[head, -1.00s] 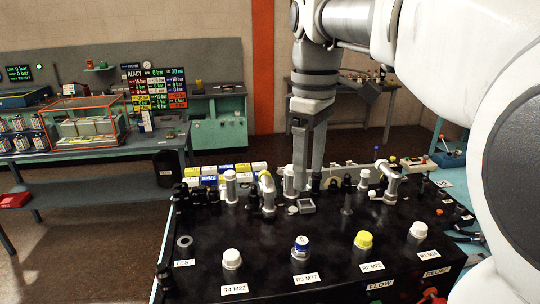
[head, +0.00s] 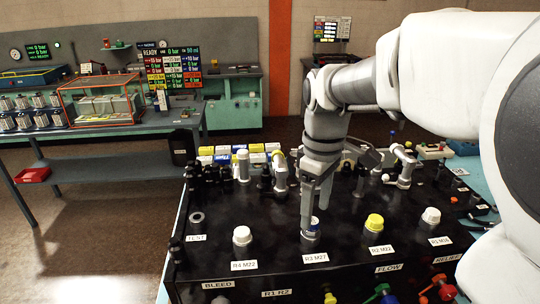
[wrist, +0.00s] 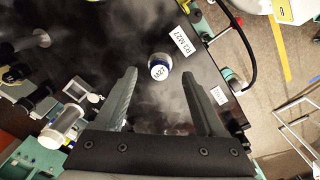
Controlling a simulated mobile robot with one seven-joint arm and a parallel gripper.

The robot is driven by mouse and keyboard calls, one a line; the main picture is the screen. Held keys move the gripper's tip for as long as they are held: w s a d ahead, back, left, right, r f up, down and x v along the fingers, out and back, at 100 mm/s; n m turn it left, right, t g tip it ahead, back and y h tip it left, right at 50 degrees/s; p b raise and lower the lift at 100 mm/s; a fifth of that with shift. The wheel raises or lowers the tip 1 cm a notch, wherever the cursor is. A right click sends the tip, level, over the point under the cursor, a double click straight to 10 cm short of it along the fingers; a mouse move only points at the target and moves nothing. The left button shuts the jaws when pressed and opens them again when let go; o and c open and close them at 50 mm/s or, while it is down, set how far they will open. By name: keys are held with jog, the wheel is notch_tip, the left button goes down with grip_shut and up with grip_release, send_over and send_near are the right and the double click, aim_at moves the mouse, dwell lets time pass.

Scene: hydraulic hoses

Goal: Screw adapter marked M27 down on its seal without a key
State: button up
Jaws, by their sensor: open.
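In the head view the adapter (head: 313,236) is partly hidden by a finger. My gripper (head: 315,212) points down over it with its jaws apart. In the wrist view the adapter's cap (wrist: 160,67) shows between the lines of the two fingers, a little beyond the tips of my gripper (wrist: 159,76). The jaws hold nothing. I cannot tell the exact height gap. The seal is not visible.
On the black panel (head: 215,258), the white-capped R4 M22 adapter (head: 242,237) stands left, and the yellow-capped R2 M22 (head: 374,223) and a white-capped one (head: 431,216) stand right. Several taller fittings (head: 243,165) stand behind. Coloured knobs (head: 438,282) line the front.

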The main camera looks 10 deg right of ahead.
aim_at(313, 222)
jog(key=shift+f, duration=2.1)
jog(key=shift+c, duration=0.2)
grip_shut()
jog(key=shift+m, duration=1.5)
jog(key=shift+m, duration=0.8)
jog(key=shift+f, duration=0.1)
jog(key=shift+o, duration=0.3)
grip_release()
jog(key=shift+a, duration=0.15)
